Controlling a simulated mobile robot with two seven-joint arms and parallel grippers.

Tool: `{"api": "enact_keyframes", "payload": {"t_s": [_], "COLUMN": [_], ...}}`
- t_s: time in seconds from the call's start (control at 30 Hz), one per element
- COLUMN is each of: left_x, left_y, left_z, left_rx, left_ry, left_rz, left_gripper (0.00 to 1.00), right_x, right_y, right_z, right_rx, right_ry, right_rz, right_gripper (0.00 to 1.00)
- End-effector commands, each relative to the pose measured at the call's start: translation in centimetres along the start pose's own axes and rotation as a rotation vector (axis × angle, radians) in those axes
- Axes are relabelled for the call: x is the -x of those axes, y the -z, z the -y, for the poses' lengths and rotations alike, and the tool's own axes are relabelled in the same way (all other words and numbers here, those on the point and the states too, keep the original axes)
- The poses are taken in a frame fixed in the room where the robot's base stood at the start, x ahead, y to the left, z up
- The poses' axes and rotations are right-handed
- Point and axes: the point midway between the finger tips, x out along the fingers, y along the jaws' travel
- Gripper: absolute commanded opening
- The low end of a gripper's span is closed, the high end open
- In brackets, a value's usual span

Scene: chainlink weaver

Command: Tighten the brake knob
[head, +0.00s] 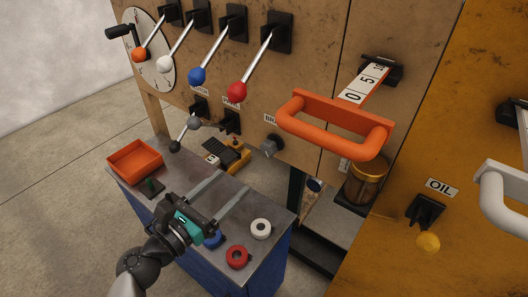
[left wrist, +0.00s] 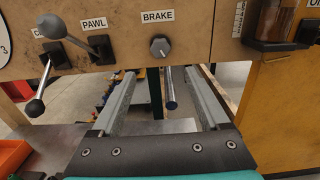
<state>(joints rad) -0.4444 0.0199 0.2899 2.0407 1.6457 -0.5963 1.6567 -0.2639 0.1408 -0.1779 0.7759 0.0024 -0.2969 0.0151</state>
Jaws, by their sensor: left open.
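The brake knob (head: 271,146) is a small grey faceted knob on the wooden panel, partly under the orange handle's left side in the head view. In the left wrist view the knob (left wrist: 160,47) sits just below the BRAKE label (left wrist: 158,16). My left gripper (head: 236,181) is open and empty above the metal bench, its two long grey fingers pointing at the panel. In the left wrist view the knob appears just above the gap between the fingertips (left wrist: 160,73), apart from them. My right gripper is not in view.
A large orange handle (head: 333,138) juts out right of the knob. The PAWL lever (head: 194,123) is to its left. The bench (head: 178,183) holds an orange tray (head: 135,162), white ring (head: 261,229) and red ring (head: 237,257). A dark rod (left wrist: 170,88) shows below the knob.

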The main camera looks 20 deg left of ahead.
Motion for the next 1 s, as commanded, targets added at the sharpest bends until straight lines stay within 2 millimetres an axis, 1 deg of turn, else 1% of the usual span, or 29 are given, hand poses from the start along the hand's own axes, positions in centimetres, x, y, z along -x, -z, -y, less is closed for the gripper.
{"api": "enact_keyframes", "payload": {"t_s": [0.03,0.2,0.6,0.7,0.8,0.9,1.0], "left_x": [-0.9,-3.9,-10.6,-11.8,-12.6,-13.0,-13.2], "left_y": [-0.2,-0.1,0.0,0.0,0.1,0.0,0.0], "left_z": [0.0,0.0,0.1,0.1,0.1,0.1,0.1], "left_rx": [-0.003,-0.005,-0.004,-0.004,-0.005,-0.005,-0.005], "left_ry": [0.001,0.002,0.002,0.003,0.002,0.002,0.002], "left_rz": [0.004,0.003,0.001,0.000,-0.001,-0.001,-0.001], "left_gripper": [0.78,0.78,0.78,0.78,0.78,0.78,0.78], "right_x": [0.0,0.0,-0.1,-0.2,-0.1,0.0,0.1], "right_y": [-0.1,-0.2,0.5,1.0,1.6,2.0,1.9], "right_z": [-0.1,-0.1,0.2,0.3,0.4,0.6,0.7], "right_rx": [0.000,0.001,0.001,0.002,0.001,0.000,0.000], "right_ry": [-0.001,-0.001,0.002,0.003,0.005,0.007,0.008], "right_rz": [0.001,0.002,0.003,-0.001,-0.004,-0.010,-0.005], "right_gripper": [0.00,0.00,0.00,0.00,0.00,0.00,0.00]}}
